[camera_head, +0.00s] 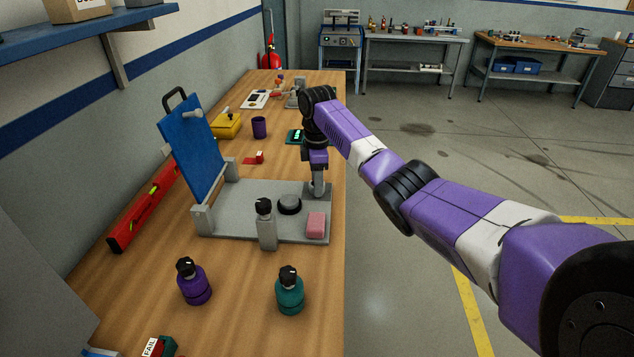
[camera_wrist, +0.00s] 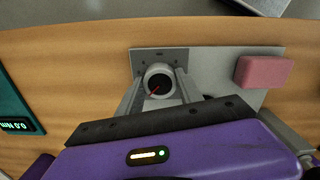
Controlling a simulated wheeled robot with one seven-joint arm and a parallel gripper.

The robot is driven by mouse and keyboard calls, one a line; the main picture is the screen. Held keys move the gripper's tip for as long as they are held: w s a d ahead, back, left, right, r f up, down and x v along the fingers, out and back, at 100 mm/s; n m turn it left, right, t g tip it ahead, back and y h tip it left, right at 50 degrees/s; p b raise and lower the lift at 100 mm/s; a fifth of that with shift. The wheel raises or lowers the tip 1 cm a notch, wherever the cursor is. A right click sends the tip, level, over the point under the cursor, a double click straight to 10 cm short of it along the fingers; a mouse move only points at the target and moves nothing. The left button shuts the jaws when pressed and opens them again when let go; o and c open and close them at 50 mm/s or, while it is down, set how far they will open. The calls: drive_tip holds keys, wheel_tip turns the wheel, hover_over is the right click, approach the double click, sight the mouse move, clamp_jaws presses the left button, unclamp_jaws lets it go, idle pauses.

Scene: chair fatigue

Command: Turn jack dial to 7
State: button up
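The jack dial (camera_wrist: 158,81) is a round pale knob with a dark face and a red pointer, in the wrist view. It sits on a dark grey plate (camera_wrist: 176,52) at the end of the light grey base. The pointer slants to the lower left; any numbers are too small to read. My gripper (camera_wrist: 159,84) has its fingers apart, one on each side of the dial. Contact with the dial cannot be made out. In the head view my gripper (camera_head: 317,190) points down at the base's right edge and hides the dial.
The grey base (camera_head: 238,215) carries a blue upright panel (camera_head: 190,150), a black round pad (camera_head: 289,204) and a pink block (camera_head: 316,224). A teal meter (camera_head: 295,137) lies behind my gripper. Purple (camera_head: 194,285) and teal (camera_head: 289,293) bottles stand nearer.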

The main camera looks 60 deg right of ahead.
drive_tip(key=c, duration=0.3)
drive_tip(key=shift+c, duration=0.2)
drive_tip(key=shift+r+m+p, duration=0.1)
drive_tip(key=shift+m+p, duration=0.3)
drive_tip(key=shift+p, duration=0.05)
drive_tip(key=shift+r+m+p, duration=0.1)
drive_tip(key=shift+m+p, duration=1.7)
drive_tip(key=shift+m, duration=0.6)
drive_tip(key=o, duration=1.4)
